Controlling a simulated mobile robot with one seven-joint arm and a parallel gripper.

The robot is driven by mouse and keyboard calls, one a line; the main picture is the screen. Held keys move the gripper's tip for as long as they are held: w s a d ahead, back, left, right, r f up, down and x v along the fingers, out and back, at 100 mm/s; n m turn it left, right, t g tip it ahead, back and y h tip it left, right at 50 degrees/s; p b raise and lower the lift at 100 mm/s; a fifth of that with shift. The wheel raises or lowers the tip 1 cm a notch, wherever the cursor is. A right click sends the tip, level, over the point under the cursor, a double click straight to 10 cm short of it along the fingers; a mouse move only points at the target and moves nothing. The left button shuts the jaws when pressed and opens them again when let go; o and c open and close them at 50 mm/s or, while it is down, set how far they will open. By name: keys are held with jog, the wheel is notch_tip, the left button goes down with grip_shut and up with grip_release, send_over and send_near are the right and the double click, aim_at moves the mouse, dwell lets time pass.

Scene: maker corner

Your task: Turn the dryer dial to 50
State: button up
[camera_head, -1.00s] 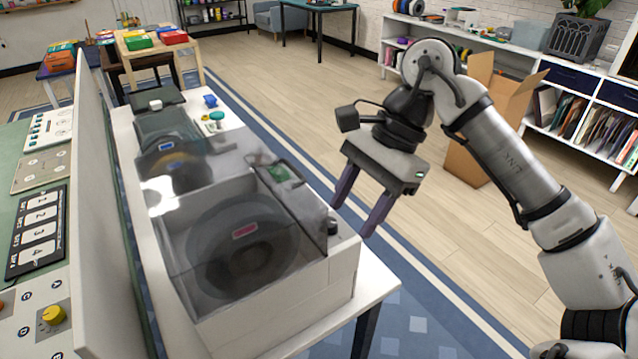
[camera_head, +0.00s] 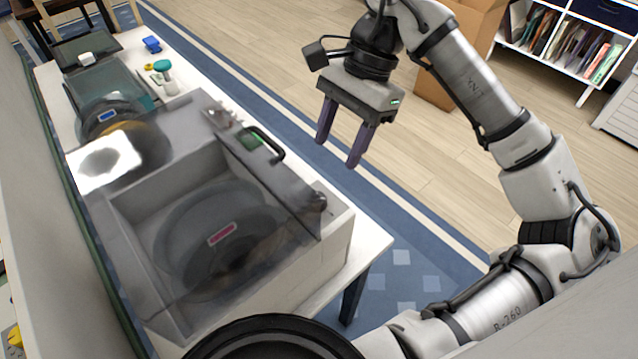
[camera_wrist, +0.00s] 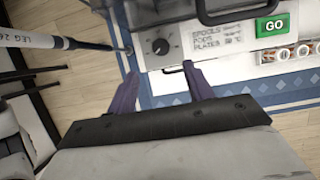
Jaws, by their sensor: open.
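The dryer (camera_head: 335,243) is a pale box with a clear smoky lid on the white table; a grey spool with a red label lies inside. Its black dial (camera_wrist: 160,46) sits on the white front panel in the wrist view, left of printed words including spools, pods and plates. The dial also shows as a dark knob in the head view (camera_head: 318,201). I cannot read its setting. A green GO button (camera_wrist: 272,26) is right of the words. My gripper (camera_head: 337,153) is open and empty, apart from the dryer, in front of its panel. Its fingers point toward the panel in the wrist view (camera_wrist: 160,76).
A black handle (camera_head: 267,146) juts from the dryer front near the dial. A cardboard box (camera_head: 450,60) stands on the floor. Open floor lies right of the table.

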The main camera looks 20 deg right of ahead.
aim_at(320, 191)
jog(key=p+x, duration=0.2)
jog(key=x, duration=0.8)
jog(key=shift+w+a+f, duration=0.1)
jog(key=shift+f, duration=0.05)
jog(key=c, duration=1)
